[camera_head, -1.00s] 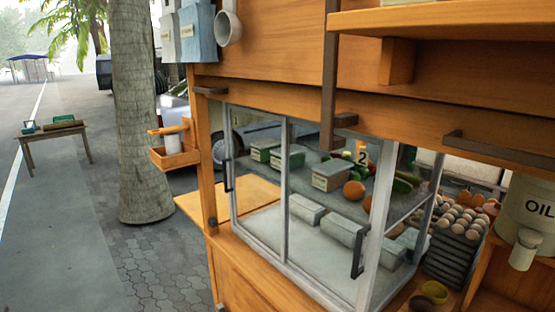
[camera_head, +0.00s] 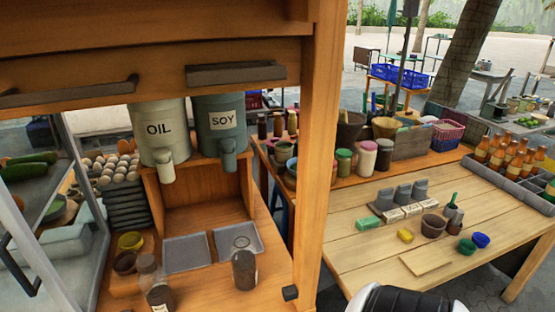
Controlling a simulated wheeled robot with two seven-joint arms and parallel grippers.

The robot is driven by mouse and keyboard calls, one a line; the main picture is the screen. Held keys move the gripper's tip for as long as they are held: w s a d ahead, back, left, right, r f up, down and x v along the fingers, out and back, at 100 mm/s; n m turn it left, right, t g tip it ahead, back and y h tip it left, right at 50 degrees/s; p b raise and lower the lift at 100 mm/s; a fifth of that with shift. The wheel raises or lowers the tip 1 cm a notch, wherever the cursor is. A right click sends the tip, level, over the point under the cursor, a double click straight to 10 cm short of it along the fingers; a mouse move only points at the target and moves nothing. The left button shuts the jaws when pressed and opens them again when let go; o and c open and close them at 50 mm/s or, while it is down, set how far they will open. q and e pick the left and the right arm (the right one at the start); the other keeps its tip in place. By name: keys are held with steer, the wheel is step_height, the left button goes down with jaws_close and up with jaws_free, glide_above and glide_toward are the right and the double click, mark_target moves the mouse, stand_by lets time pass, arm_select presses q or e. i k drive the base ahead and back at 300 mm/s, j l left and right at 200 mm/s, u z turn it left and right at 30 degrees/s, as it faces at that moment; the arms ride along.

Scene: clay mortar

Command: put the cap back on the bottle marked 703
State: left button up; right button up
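No marking 703 can be read on any bottle in view. A clear bottle with a dark lower part and a pale label (camera_head: 157,287) stands at the cart's front edge. A second dark bottle or jar (camera_head: 244,269) stands to its right, by the grey trays. Several amber bottles (camera_head: 508,157) with pale labels stand in a grey divided crate at the far right. I cannot make out which bottle lacks a cap, and no loose cap can be told for sure. Neither of my grippers is in view.
OIL (camera_head: 158,135) and SOY (camera_head: 220,130) dispensers hang above two grey trays (camera_head: 186,253). A wooden post (camera_head: 318,150) separates the cart from a wooden table (camera_head: 370,265). The table holds cups, blocks and a flat board (camera_head: 427,261); its front has bare room.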

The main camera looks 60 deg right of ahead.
mark_target(243, 254)
steer(key=z, duration=1.5)
